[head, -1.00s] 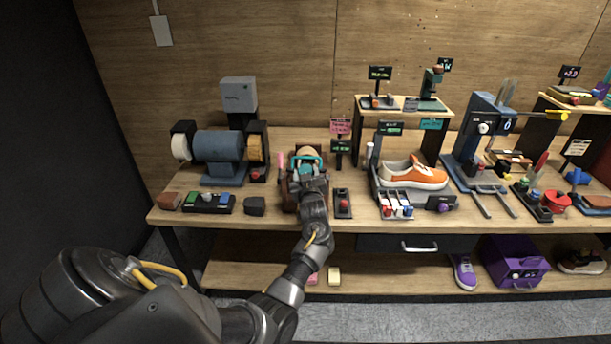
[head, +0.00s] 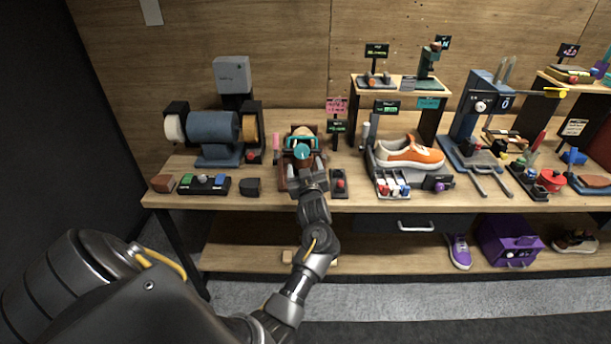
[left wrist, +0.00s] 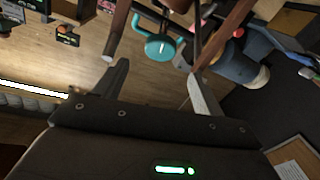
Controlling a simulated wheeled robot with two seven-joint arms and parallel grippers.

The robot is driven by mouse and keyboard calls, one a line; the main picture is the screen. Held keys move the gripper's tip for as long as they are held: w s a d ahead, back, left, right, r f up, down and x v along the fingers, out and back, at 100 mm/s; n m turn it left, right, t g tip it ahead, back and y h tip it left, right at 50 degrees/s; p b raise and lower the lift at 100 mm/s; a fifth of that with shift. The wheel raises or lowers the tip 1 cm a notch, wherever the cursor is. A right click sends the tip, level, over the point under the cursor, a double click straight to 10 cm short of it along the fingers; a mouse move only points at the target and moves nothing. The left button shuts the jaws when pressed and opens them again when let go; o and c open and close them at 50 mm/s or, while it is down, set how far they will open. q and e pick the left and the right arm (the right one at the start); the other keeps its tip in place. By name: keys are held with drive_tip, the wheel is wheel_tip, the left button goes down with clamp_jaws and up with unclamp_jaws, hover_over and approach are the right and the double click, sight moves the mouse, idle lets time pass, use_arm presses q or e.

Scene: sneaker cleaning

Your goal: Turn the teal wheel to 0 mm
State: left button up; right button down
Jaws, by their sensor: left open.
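The teal wheel (head: 302,152) is a round knob on the front of a brown-framed device at the middle-left of the bench, with a teal bar above it. The wheel also shows in the left wrist view (left wrist: 160,47), with a white mark on its face. My left gripper (head: 309,179) is open and empty in front of the wheel and apart from it. In the left wrist view its two fingers (left wrist: 158,80) stand spread on either side below the wheel. A small display (head: 337,127) behind the device has green text too small to read. My right gripper is not in view.
A red-button box (head: 339,184) stands just right of the device. A blue grinder (head: 214,135) and a button panel (head: 204,184) are on the left. An orange sneaker (head: 410,153) sits on a stand to the right. A pink-handled tool (head: 277,147) is close on the left.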

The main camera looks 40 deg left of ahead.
use_arm(q)
drive_tip(key=shift+v, duration=1.5)
